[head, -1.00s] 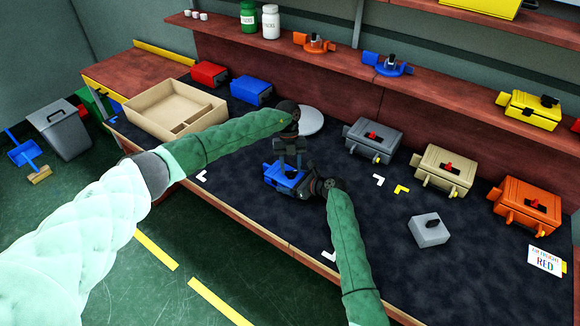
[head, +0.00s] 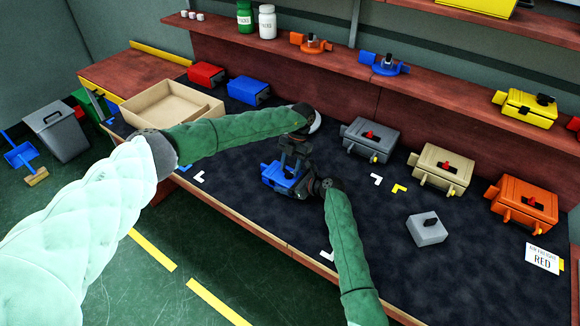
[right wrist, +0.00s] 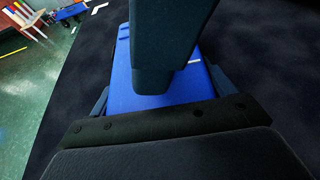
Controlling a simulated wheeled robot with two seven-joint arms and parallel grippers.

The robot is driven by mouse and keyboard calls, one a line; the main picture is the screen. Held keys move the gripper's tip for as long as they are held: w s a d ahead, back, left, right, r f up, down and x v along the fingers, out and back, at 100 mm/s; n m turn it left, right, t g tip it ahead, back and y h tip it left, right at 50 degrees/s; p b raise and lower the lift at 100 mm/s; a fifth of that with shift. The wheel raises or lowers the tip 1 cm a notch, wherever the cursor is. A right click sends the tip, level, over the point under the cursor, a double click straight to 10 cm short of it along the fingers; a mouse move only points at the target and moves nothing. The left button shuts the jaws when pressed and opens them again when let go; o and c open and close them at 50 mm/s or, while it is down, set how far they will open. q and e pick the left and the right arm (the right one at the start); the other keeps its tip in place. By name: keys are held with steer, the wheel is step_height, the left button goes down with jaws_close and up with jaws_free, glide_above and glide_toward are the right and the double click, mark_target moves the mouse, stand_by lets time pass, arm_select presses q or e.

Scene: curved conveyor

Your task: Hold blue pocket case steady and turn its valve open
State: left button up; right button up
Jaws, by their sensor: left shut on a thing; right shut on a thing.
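The blue pocket case (head: 271,172) is on the dark work mat near its front edge, partly covered by both grippers. My right gripper (head: 304,186) is shut on the case from its right side. In the right wrist view the case's blue face (right wrist: 122,75) lies between the right fingers (right wrist: 160,100). My left gripper (head: 290,164) points down onto the top of the case and is shut at its valve. The valve is hidden by the left fingers, so its angle cannot be seen. A dark upright part blocks much of the right wrist view.
Grey (head: 372,141), tan (head: 442,169) and orange (head: 524,204) cases stand along the back right. A small grey box (head: 426,231) is on the right of the mat (head: 380,260). A divided tan tray (head: 150,115) stands at the left. The front middle of the mat is clear.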

stand_by(0.4)
arm_select(q)
steer(key=o, duration=1)
steer(key=shift+s+d, duration=0.1)
